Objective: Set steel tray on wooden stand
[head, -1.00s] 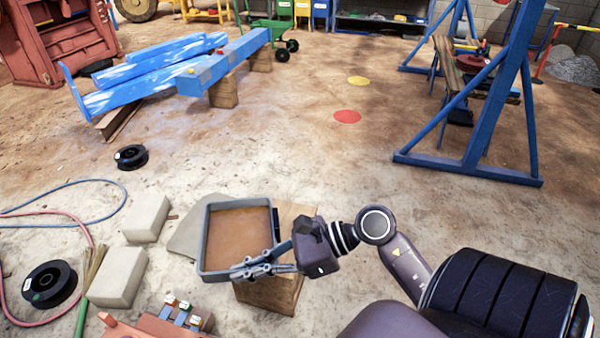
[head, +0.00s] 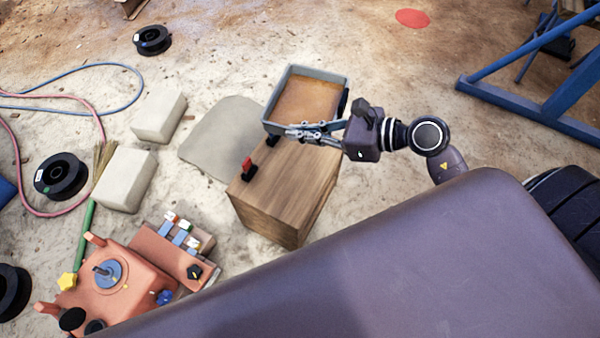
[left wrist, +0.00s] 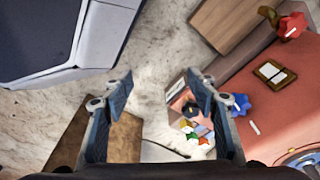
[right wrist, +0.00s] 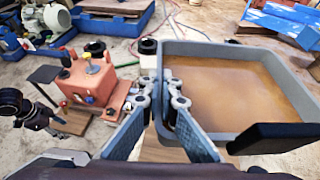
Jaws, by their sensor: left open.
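The steel tray (head: 270,113) is a grey, open, square pan with a brown floor. My right gripper (head: 312,134) is shut on its near wall in the head view. The right wrist view shows the fingers (right wrist: 165,105) closed together at the rim of the tray (right wrist: 205,48). The wooden stand (head: 285,185) is a block on the floor, its top largely bare. The tray overlaps the stand's far end in the picture; I cannot tell whether they touch. My left gripper (left wrist: 160,95) is open and empty in the left wrist view and outside the head view.
Small black pieces, one with a red top (head: 247,163), stand at the stand top's left edge. An orange machine (head: 120,280), pale blocks (head: 123,178), black spools (head: 62,176) and hoses lie left. A blue steel frame (head: 530,105) stands right.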

